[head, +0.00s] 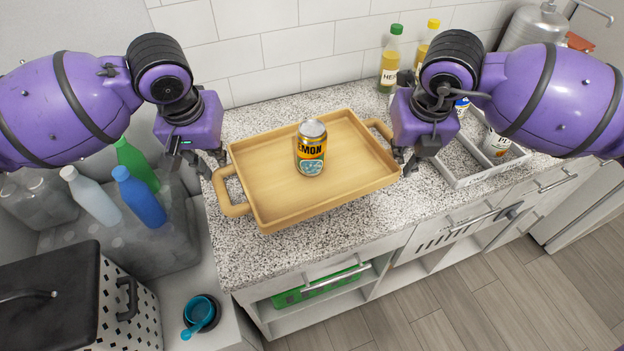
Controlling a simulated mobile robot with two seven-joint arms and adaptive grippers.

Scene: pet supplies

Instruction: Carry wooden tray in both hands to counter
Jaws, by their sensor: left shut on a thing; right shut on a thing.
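The wooden tray (268,203) is at the middle of the head view, over the speckled counter (300,250). A yellow and silver can (311,148) stands upright on it. My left gripper (213,168) is shut on the tray at its left side, by the left handle. My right gripper (404,160) is shut on the tray at its right side, by the right handle. The fingertips are partly hidden at both sides. The tray looks about level; I cannot tell whether its underside touches the counter.
A grey divided caddy (467,176) with containers stands to the right on the counter. Bottles (390,62) stand at the back by the tiled wall. The counter's front strip is clear.

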